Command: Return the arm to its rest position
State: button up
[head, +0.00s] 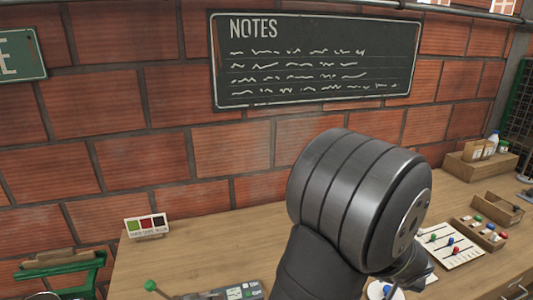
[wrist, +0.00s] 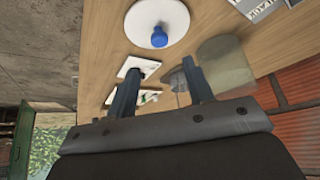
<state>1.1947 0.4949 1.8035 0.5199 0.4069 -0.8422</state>
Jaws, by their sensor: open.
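My arm's large dark grey joint (head: 350,195) fills the lower middle of the head view and hides part of the bench behind it. In the wrist view, the two fingers of my gripper (wrist: 162,68) stand apart with a gap between them. Nothing is held in the gap. The fingers point toward the wooden bench (wrist: 100,50). A round white plate (wrist: 158,14) with a blue knob-like item (wrist: 159,38) lies beyond the fingertips, apart from them. No rest stand or marker shows.
The bench carries a green-and-red sample card (head: 147,225) at left, a dark panel with a green-knobbed lever (head: 150,285), a board with coloured pegs (head: 452,243) and a wooden box (head: 482,165) at right. A clear rounded object (wrist: 222,62) stands near the right finger. The brick wall (head: 230,150) is behind.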

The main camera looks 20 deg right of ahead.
aim_at(389, 287)
jog(key=x, duration=0.9)
jog(key=shift+r, duration=1.3)
jog(key=shift+f, duration=0.1)
